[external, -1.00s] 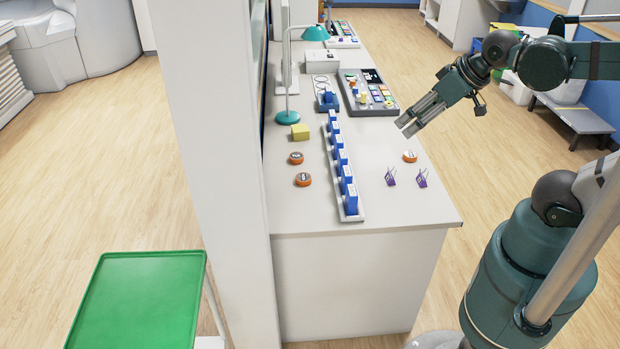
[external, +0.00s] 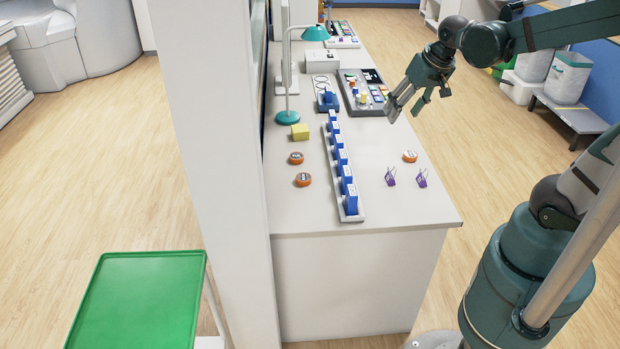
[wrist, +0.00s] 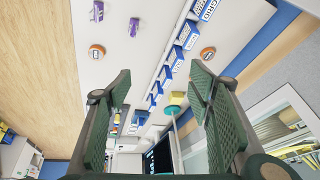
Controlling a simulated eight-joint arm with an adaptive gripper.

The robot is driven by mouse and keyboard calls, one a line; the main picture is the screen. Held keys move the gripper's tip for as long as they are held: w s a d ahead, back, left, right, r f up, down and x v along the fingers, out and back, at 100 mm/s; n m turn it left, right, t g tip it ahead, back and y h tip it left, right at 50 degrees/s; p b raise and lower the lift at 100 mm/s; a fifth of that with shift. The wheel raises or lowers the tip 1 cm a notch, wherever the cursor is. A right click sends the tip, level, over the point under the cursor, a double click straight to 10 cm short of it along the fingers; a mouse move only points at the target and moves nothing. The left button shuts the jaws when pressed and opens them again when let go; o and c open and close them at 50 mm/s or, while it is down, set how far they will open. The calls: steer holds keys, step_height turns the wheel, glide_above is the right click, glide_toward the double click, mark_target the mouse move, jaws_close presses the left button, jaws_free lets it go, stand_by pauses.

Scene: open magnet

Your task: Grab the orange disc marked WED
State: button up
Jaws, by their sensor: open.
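Three orange discs with pale labels lie on the white counter (external: 385,215). One (external: 410,156) is on the right, behind two purple clips. Two more, a farther disc (external: 296,158) and a nearer disc (external: 303,180), lie left of the blue row. The labels are too small to read, so I cannot tell which is WED. In the wrist view the right-hand disc (wrist: 97,52) shows at upper left, and another disc (wrist: 208,54) at upper right. My gripper (external: 403,110) is open and empty, above the counter's right side, apart from every disc.
A long rack of blue boxes (external: 342,165) runs down the counter between the discs. Purple clips (external: 391,177) stand near the right disc. A yellow block (external: 300,132), teal lamp (external: 288,117) and grey panel (external: 368,92) are farther back. A white pillar (external: 215,150) borders the left.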

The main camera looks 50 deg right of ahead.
steer(key=w+d+f+m+g+b, duration=0.1)
steer(key=w+d+f+m, duration=0.2)
steer(key=d+f, duration=0.3)
steer(key=w+d+f+m+g, duration=0.25)
steer(key=d+f, duration=0.25)
steer(key=d, duration=0.3)
steer(key=m+b, duration=0.1)
steer(key=m, duration=0.4)
glide_toward(410, 154)
steer(key=shift+w+d+g+y, duration=0.2)
steer(key=shift+w+g+y, duration=0.15)
steer(key=shift+g+y, duration=0.1)
steer(key=shift+s+d+f, duration=0.1)
steer(key=shift+d+f, duration=0.2)
steer(key=shift+f, duration=0.15)
steer(key=shift+f+b, duration=0.4)
steer(key=shift+f, duration=0.9)
steer(key=shift+f, duration=0.1)
steer(key=shift+w+d+f+b, duration=0.1)
steer(key=shift+f+b, duration=0.2)
steer(key=shift+f, duration=0.95)
steer(key=shift+w+d+f+b, duration=0.15)
steer(key=shift+f+b, duration=0.15)
steer(key=shift+f, duration=0.9)
steer(key=shift+a, duration=0.1)
steer(key=c, duration=1)
